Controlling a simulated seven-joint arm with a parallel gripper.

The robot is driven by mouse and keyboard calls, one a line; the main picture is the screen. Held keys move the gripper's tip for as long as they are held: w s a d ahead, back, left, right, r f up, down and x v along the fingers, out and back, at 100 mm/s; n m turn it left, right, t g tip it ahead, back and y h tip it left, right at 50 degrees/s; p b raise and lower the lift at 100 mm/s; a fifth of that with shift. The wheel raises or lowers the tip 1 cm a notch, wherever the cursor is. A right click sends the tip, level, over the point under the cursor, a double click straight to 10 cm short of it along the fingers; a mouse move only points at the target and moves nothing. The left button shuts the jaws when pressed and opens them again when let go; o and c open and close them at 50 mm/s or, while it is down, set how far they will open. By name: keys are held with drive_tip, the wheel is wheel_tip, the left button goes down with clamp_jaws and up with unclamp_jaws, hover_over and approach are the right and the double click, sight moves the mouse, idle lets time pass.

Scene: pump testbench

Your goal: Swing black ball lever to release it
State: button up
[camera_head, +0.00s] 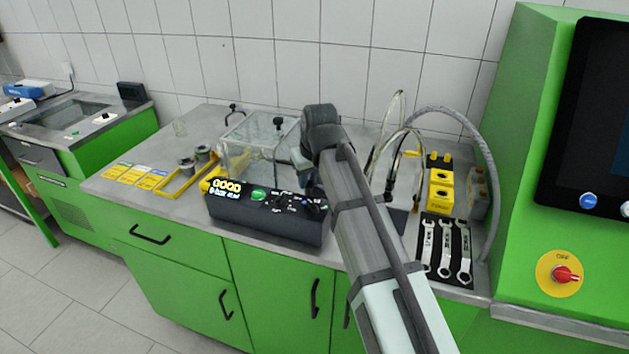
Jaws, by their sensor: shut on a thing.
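My gripper (301,163) points down at the right side of the clear box (250,135), behind the dark control box. It is shut on what appears to be the black ball lever, though the fingertips and the held ball are mostly hidden by my own wrist and the control box.
The dark control box (265,215) with a green button stands at the counter's front edge. Hoses (440,112), yellow blocks (440,190) and several wrenches (446,250) lie right of my arm. A yellow tray (180,183) is at left. The counter's left front is partly clear.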

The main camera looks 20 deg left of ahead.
drive_tip(key=shift+a, duration=0.15)
drive_tip(key=shift+s+a, duration=0.15)
drive_tip(key=shift+a, duration=0.45)
drive_tip(key=o, duration=1.3)
drive_tip(key=shift+o, duration=0.2)
drive_tip(key=shift+r, duration=0.15)
drive_tip(key=shift+r, duration=2.85)
